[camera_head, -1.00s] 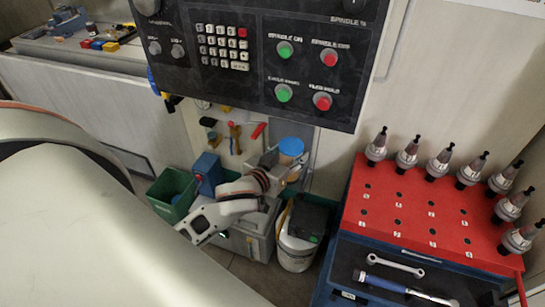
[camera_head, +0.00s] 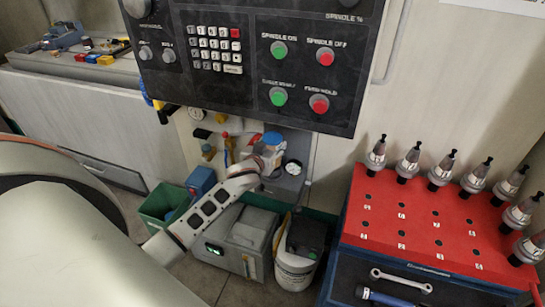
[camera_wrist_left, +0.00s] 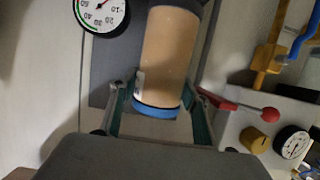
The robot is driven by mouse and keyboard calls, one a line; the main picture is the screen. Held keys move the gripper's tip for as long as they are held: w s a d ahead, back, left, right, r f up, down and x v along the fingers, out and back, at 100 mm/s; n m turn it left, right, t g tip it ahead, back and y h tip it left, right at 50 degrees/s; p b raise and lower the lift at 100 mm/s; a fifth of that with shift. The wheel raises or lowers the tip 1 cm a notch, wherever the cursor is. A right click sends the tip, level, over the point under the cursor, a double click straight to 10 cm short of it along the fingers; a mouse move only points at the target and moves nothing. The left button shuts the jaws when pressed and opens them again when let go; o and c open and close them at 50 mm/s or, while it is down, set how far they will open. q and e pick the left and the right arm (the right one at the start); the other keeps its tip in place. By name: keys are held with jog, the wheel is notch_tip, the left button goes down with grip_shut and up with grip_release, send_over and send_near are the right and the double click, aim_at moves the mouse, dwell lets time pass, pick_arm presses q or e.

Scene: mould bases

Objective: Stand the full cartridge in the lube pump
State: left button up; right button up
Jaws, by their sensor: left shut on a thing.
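The cartridge is tan with a blue end (camera_wrist_left: 157,107) in the left wrist view. Its tan body (camera_wrist_left: 171,50) runs up to the top of that picture. My left gripper (camera_wrist_left: 158,97) is shut on it near the blue end, one finger on each side. In the head view the blue end (camera_head: 272,138) points up, and my left gripper (camera_head: 267,155) holds it in front of the grey wall plate. I cannot tell whether the cartridge's lower end touches anything. The lube pump cannot be told for sure; a grey plate with a gauge (camera_head: 293,167) is behind the cartridge. My right gripper is not in view.
A dark control panel (camera_head: 248,98) overhangs the gripper. A red lever (camera_wrist_left: 240,107) and another gauge (camera_wrist_left: 291,143) are close beside it. A grey box (camera_head: 237,238), a white bucket (camera_head: 295,268) and a green bin (camera_head: 157,208) stand below. A red-topped tool cart (camera_head: 415,222) is at right.

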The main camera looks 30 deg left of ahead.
pick_arm(q)
jog(key=shift+f+b, duration=0.55)
jog(key=shift+f, duration=1.35)
jog(key=shift+r, duration=0.1)
jog(key=o, duration=1.2)
jog(key=shift+f, duration=0.25)
jog(key=shift+o, duration=0.7)
jog(key=shift+r, duration=0.1)
